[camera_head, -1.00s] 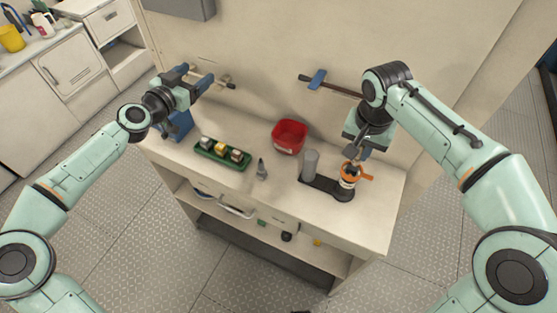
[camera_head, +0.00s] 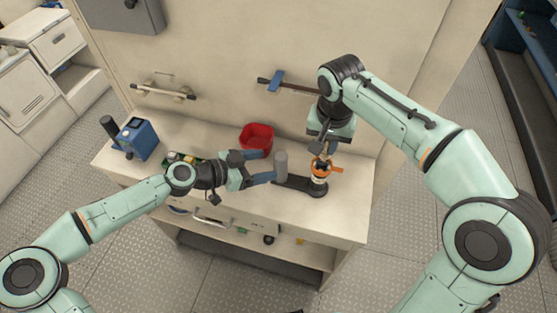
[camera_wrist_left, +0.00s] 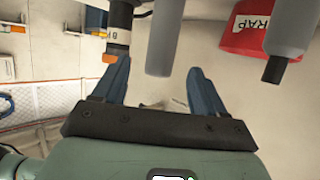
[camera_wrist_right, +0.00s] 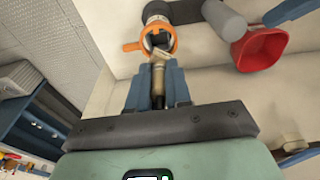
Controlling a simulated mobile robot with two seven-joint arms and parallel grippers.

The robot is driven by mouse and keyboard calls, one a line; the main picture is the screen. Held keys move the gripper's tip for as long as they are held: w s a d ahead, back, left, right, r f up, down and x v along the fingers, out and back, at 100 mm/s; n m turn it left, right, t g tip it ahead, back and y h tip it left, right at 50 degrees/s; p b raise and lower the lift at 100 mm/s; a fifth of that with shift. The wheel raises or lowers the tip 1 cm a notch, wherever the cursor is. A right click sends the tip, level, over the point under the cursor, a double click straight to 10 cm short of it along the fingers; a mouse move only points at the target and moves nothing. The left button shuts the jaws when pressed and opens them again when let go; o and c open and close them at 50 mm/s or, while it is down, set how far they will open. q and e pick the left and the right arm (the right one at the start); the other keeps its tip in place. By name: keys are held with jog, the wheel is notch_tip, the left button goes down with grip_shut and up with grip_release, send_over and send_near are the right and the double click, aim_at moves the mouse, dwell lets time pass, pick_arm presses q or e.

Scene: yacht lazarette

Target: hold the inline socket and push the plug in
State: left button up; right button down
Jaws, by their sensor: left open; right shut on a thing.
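The inline socket (camera_head: 320,178), dark with an orange ring, stands upright on a black base (camera_head: 296,184); its ring (camera_wrist_right: 132,46) also shows in the right wrist view. My right gripper (camera_head: 322,149) is above it, shut on the plug (camera_wrist_right: 158,76), a pale-tipped brass-coloured piece pointing at the ring opening. I cannot tell whether the tip has entered. My left gripper (camera_head: 263,166) is open and empty, its fingers pointing towards the grey cylinder (camera_head: 281,166) on the base's other end. In the left wrist view the cylinder (camera_wrist_left: 171,42) lies ahead of the fingers, the socket (camera_wrist_left: 118,32) beside it.
A red bin (camera_head: 256,138) stands behind the left gripper. A blue box (camera_head: 138,138) is at the bench's left end. A green tray (camera_head: 172,158) is partly hidden by my left arm. A wall rail (camera_head: 165,92) and a blue-clamped bar (camera_head: 276,81) are behind.

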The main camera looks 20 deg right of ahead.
aim_at(287, 161)
pick_arm(q)
jog(key=x, duration=0.8)
jog(key=shift+w+d+f, duration=0.1)
jog(key=shift+w+d, duration=0.05)
jog(key=shift+d, duration=0.2)
jog(key=c, duration=1.3)
pick_arm(e)
jog(key=r+n, duration=0.1)
jog(key=n, duration=0.1)
jog(key=r+n, duration=0.1)
jog(key=n, duration=0.1)
jog(key=shift+w+g, duration=0.1)
jog(key=shift+g, duration=0.2)
jog(key=n, duration=0.1)
jog(key=r+n, duration=0.1)
jog(key=n, duration=0.1)
jog(key=shift+r+g+y, duration=0.15)
jog(key=shift+g+y, duration=0.15)
jog(key=shift+y, duration=0.1)
